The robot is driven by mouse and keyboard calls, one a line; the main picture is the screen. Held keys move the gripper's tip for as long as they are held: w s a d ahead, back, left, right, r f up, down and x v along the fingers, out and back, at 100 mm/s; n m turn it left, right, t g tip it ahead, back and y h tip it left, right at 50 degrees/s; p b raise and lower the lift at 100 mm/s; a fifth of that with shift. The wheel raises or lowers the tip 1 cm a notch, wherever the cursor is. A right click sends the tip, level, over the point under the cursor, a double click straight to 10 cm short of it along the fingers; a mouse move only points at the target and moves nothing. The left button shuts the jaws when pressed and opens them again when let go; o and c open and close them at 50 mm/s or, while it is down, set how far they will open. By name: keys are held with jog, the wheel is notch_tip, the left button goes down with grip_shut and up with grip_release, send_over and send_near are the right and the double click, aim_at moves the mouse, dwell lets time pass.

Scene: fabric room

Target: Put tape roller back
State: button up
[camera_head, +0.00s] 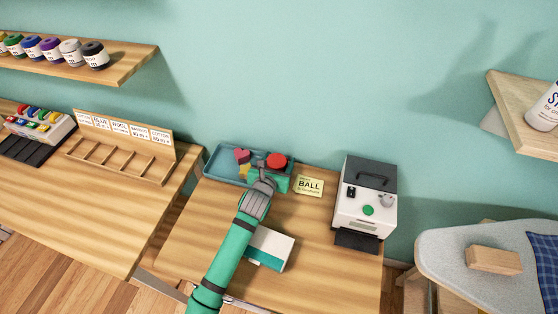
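No object can be told for certain as the tape roller. A blue tray (221,166) stands at the back of the middle table, with a dark pink heart (242,155), a yellow piece (244,171) and a round red piece (277,160) in or over it. My gripper (264,180) is at the tray's front edge, at the end of my green arm. A small green shape (282,184) shows right beside the gripper; I cannot tell whether it is held. The fingers are too small and hidden to read. A white and teal box (270,247) lies right of my forearm.
A yellow card reading BALL (309,186) is right of the tray. A white and grey machine (366,200) stands further right. A wooden rack (120,158) is on the left table. An ironing board (450,255) is at the right. The table's front right is clear.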

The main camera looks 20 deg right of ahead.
aim_at(276, 168)
jog(key=shift+r, duration=0.1)
jog(key=shift+s+a+r, duration=0.1)
jog(key=shift+a+r, duration=0.05)
jog(key=v, duration=1.1)
jog(key=shift+s+a+r, duration=0.1)
jog(key=shift+s+a, duration=0.05)
jog(key=shift+s, duration=0.15)
